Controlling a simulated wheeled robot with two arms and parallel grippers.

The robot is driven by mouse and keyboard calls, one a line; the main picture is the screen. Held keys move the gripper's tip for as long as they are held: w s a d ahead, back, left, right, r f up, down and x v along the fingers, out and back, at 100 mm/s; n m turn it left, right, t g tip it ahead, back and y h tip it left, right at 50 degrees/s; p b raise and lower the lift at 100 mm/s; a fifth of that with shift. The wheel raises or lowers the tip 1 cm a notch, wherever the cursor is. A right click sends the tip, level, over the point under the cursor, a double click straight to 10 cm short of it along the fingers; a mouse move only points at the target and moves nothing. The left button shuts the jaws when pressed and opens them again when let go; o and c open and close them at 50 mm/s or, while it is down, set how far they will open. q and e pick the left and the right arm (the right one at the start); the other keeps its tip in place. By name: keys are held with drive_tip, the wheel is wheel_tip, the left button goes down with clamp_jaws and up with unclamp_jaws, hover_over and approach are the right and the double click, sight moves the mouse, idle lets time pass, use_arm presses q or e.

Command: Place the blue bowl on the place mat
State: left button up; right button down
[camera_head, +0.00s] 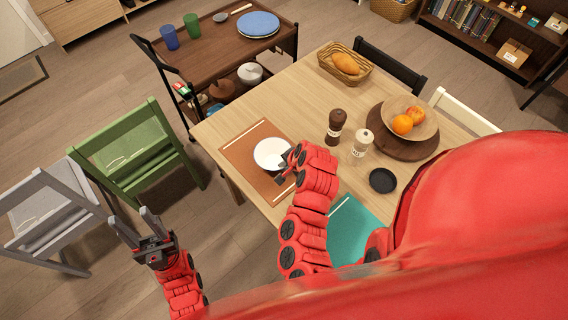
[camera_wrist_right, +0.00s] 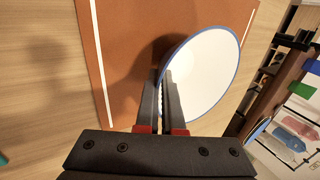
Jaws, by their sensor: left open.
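The bowl (camera_head: 268,154) has a white inside and a thin blue rim. It also fills the upper right of the right wrist view (camera_wrist_right: 208,70). It is over the orange-brown place mat (camera_head: 254,177), which shows in the wrist view too (camera_wrist_right: 120,50). A shadow falls on the mat beside the bowl; I cannot tell whether the bowl touches the mat. My right gripper (camera_wrist_right: 160,85) is closed on the bowl's near rim, one finger on each side. My left gripper (camera_head: 134,218) is open and empty, left of the table over the floor.
On the table are a pepper mill (camera_head: 335,127), a salt shaker (camera_head: 362,143), a small black dish (camera_head: 382,180), a fruit bowl (camera_head: 424,120), a bread basket (camera_head: 335,74) and a teal mat (camera_head: 350,228). A green chair (camera_head: 130,150) and a brown cart (camera_head: 215,55) stand left of it.

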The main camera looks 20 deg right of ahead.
drive_tip(key=shift+f, duration=0.2)
drive_tip(key=c, duration=1)
unclamp_jaws()
drive_tip(key=shift+r, duration=0.1)
drive_tip(key=shift+c, duration=0.2)
